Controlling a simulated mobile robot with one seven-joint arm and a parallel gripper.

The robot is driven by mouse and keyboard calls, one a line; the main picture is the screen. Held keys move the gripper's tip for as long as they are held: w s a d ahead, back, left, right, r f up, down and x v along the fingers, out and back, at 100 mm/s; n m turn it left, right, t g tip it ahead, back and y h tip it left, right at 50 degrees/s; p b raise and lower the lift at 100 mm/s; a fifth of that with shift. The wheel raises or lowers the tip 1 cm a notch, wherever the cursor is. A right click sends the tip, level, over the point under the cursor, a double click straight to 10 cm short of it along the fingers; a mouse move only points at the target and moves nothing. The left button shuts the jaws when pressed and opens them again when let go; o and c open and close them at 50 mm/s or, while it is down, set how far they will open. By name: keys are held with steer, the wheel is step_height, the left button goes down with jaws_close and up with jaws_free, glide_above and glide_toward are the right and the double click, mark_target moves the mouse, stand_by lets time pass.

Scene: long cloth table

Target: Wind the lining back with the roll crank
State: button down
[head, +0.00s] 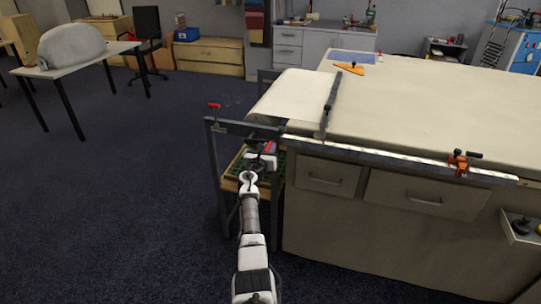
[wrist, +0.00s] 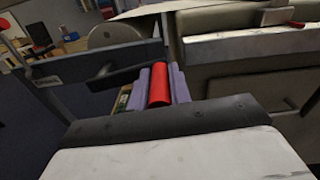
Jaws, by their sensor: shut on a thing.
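My gripper (head: 265,157) is at the left end of the long table, low beside the roll stand. In the wrist view its two pale purple fingers (wrist: 160,90) are shut on the red crank handle (wrist: 159,84), one on each side. A dark crank arm (wrist: 112,74) runs left from the handle. In the head view only a bit of the red handle (head: 269,147) shows past my gripper. The pale lining (head: 292,94) hangs over the table's left end and reaches a dark crossbar (head: 327,108). The round end of a roll (wrist: 108,33) shows behind the crank arm in the wrist view.
A metal rail (head: 400,160) runs along the table's near edge, with an orange clamp (head: 461,163) on it. A second red handle (head: 214,106) stands at the stand's left corner. A wooden-edged crate (head: 236,172) sits low in the stand.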

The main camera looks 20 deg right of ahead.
steer(key=shift+r+n+p, duration=0.65)
steer(key=shift+r+n, duration=0.15)
steer(key=c, duration=1.3)
jaws_free()
steer(key=shift+a, duration=0.15)
steer(key=shift+s+a+r+p, duration=0.1)
steer(key=shift+s+a+p, duration=0.35)
steer(key=shift+p, duration=0.2)
steer(key=p+v, duration=0.2)
steer(key=v, duration=1)
steer(key=shift+s, duration=0.2)
steer(key=shift+c, duration=0.3)
